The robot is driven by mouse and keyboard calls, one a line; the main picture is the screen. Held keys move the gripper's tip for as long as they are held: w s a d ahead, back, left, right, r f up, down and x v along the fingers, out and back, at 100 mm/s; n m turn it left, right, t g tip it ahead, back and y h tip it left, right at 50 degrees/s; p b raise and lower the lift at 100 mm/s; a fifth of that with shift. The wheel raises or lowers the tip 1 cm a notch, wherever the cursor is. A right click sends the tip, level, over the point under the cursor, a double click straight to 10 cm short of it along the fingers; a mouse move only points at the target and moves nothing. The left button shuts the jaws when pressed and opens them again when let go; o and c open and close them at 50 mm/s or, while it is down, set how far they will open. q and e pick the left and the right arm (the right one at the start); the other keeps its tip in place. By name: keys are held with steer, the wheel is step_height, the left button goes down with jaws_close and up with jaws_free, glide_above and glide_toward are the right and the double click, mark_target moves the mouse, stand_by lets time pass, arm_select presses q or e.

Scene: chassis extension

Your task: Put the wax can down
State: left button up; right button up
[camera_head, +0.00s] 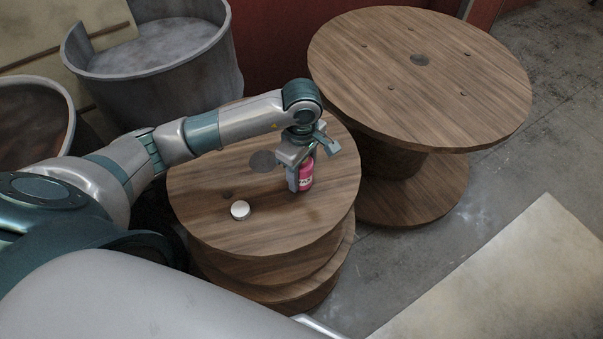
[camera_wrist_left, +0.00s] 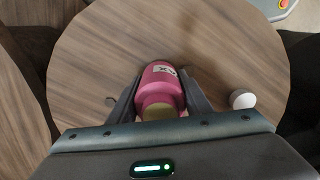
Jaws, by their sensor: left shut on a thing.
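The wax can (camera_head: 306,177) is pink-red with a pale label and stands roughly upright at the right part of the nearer wooden spool table (camera_head: 215,190). My left gripper (camera_head: 300,180) reaches down to it from above and is shut on it. In the left wrist view the can (camera_wrist_left: 160,85) sits between the two fingers of the left gripper (camera_wrist_left: 160,105). Whether its base touches the table top I cannot tell. My right gripper is not in view.
A small white round thing (camera_head: 240,210) lies on the same table, left of the can. A larger spool table (camera_head: 450,90) stands behind right. Grey metal tubs (camera_head: 160,85) stand at the back left. The near table's front part is clear.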

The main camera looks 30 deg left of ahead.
arm_select(q)
steer(key=shift+f, duration=0.5)
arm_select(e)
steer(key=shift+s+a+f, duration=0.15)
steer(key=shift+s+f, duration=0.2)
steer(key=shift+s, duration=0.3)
arm_select(q)
steer(key=shift+f, duration=0.15)
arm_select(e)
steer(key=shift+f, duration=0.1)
arm_select(q)
steer(key=o, duration=1.1)
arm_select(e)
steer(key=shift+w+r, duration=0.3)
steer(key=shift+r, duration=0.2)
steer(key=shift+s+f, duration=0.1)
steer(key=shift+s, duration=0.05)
arm_select(q)
steer(key=shift+r, duration=0.2)
